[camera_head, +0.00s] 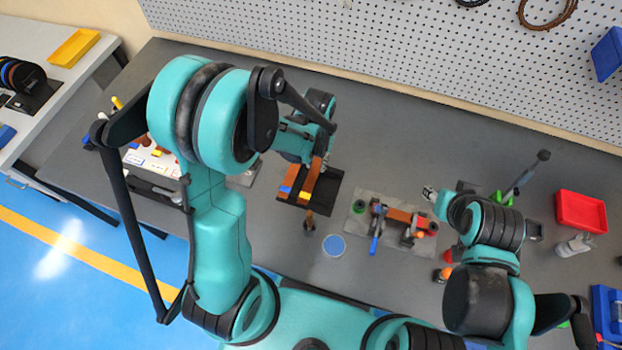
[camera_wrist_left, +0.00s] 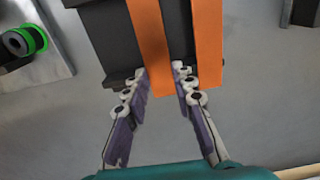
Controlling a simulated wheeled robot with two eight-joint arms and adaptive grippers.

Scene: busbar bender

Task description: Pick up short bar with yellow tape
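A black stand (camera_head: 325,198) on the table holds orange bars. One bar has blue tape (camera_head: 285,189) at its near end and the bar to its right has yellow tape (camera_head: 304,195). My left gripper (camera_head: 318,156) is low over the far end of the stand. In the left wrist view, its fingers (camera_wrist_left: 160,72) flank the left orange bar (camera_wrist_left: 150,35), with a finger between it and the other bar (camera_wrist_left: 206,40). A firm grip cannot be confirmed. No tape shows there. My right gripper (camera_head: 430,193) is right of the stand, small and unclear.
A bending fixture (camera_head: 405,216) with a blue handle and a green reel (camera_head: 358,207) stands right of the bars. A blue disc (camera_head: 334,245) lies in front. A red bin (camera_head: 581,211) is at the right. A pegboard (camera_head: 400,50) borders the back.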

